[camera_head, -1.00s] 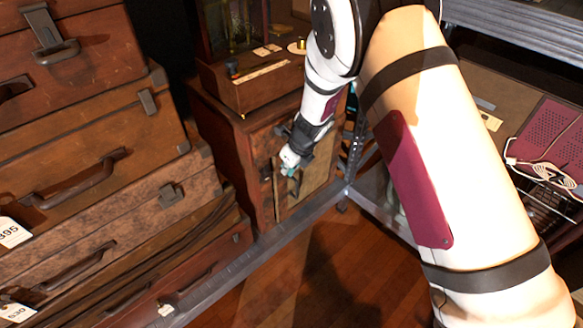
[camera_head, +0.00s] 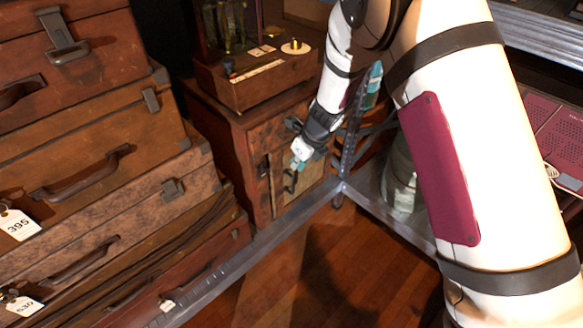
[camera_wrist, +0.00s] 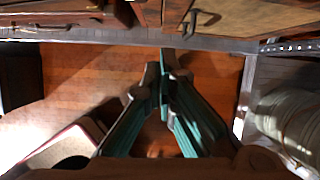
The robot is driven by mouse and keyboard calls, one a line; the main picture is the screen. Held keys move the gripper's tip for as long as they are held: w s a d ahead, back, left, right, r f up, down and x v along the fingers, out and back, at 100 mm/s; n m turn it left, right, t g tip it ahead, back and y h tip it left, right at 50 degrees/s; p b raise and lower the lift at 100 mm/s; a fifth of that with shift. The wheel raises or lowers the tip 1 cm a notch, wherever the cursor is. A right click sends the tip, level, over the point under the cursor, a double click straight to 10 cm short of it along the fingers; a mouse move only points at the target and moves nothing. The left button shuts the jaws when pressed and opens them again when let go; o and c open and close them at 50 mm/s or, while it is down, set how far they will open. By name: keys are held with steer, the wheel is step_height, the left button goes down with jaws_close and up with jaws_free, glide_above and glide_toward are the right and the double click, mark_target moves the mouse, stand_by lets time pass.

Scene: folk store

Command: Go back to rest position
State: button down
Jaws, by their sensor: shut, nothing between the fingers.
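My gripper (camera_head: 294,172) shows in the head view at the end of my white arm, in front of the small wooden cabinet (camera_head: 246,190). In the wrist view its teal-lined fingers (camera_wrist: 164,78) come together at their tips, shut and empty. The wooden floor (camera_wrist: 90,75) lies beyond the fingers there. I cannot tell from the head view how far the gripper is from the cabinet door.
Stacked brown suitcases (camera_head: 90,175) with price tags fill the left. A metal shelf rail (camera_head: 270,240) runs below the gripper. A pale rounded container (camera_head: 398,180) stands behind my arm. Open floor (camera_head: 350,260) shows at the bottom middle.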

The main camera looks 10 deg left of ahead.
steer(key=s+d+r+n+p, duration=0.2)
steer(key=s+d+r+n, duration=0.25)
steer(key=r, duration=0.65)
steer(key=s+d+r+n+p, duration=0.2)
steer(key=s+d+r+n, duration=0.3)
steer(key=r, duration=0.5)
steer(key=s+d+r+n+p, duration=0.25)
steer(key=s+r, duration=0.35)
steer(key=r, duration=0.5)
steer(key=s+d+r+n+h+p, duration=0.1)
steer(key=s+d+r+n, duration=0.2)
steer(key=s, duration=0.4)
steer(key=s+d+r+n+t+h+p, duration=0.1)
steer(key=s+d+r+n+p, duration=0.1)
steer(key=s+d+n, duration=0.3)
steer(key=s+d+r+n+h+p, duration=0.1)
steer(key=s+d+r+n, duration=0.3)
steer(key=s, duration=0.7)
steer(key=d, duration=0.2)
steer(key=shift+s+d+r+n+t+h, duration=0.2)
steer(key=shift+d+r+n+t+h, duration=0.1)
steer(key=shift+n+t, duration=0.1)
